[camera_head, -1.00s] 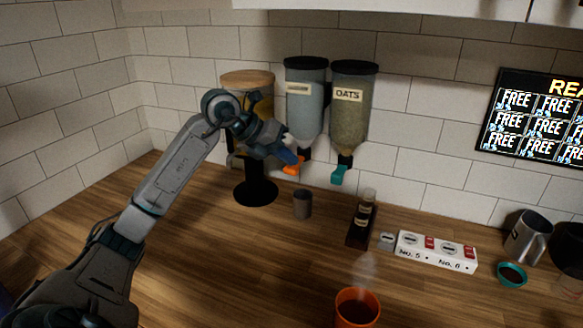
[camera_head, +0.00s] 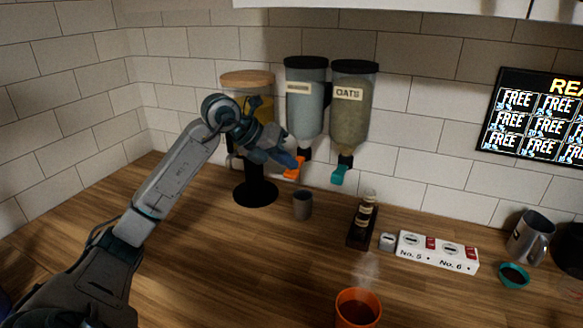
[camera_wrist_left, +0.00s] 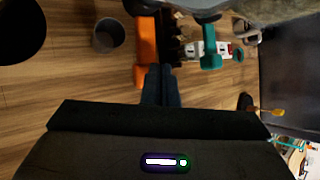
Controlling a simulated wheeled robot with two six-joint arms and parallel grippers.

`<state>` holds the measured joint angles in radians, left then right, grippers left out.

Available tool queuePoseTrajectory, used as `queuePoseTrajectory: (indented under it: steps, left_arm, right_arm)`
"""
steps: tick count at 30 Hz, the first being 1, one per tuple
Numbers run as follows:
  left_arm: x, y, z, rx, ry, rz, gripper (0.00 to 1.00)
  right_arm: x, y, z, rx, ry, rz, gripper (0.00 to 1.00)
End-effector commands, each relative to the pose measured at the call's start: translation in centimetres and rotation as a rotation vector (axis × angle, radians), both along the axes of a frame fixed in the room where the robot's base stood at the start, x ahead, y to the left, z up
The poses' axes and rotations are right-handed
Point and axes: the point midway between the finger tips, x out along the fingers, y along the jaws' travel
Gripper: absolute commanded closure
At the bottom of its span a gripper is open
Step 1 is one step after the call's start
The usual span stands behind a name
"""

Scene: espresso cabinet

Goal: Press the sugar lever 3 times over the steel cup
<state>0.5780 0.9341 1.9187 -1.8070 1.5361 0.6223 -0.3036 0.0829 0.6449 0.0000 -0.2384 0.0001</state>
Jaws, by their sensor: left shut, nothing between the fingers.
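The sugar dispenser (camera_head: 304,95) hangs on the tiled wall, a clear canister with pale contents and a black lid; its label is too blurred to read. Its orange lever (camera_head: 294,170) sticks out below and also shows in the left wrist view (camera_wrist_left: 146,45). My left gripper (camera_head: 296,163) is shut and empty, its fingertips at the orange lever; in the left wrist view the closed fingers (camera_wrist_left: 161,72) lie right beside the lever, and I cannot tell if they touch. The steel cup (camera_head: 303,204) stands on the counter below the lever. My right gripper is not in view.
The oats dispenser (camera_head: 353,105) with a teal lever (camera_head: 339,175) hangs just right. A wood-lidded dispenser (camera_head: 248,95) stands behind my arm. An orange steaming cup (camera_head: 357,308), a dark bottle rack (camera_head: 362,225), a white switch box (camera_head: 437,252) and a metal pitcher (camera_head: 530,237) stand on the counter.

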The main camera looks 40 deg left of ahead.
Motion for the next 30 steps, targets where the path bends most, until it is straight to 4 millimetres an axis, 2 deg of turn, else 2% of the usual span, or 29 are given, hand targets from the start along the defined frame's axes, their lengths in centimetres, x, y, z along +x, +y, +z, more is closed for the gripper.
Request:
queuePoseTrajectory:
  steps: [11,30]
  left_arm:
    - [-0.02,0.00,-0.56,0.000,0.001,-0.001,1.00]
    - [-0.02,-0.01,-0.60,0.000,0.001,-0.001,1.00]
  right_arm:
    - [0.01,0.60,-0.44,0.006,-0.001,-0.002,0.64]
    - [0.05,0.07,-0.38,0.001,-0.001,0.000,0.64]
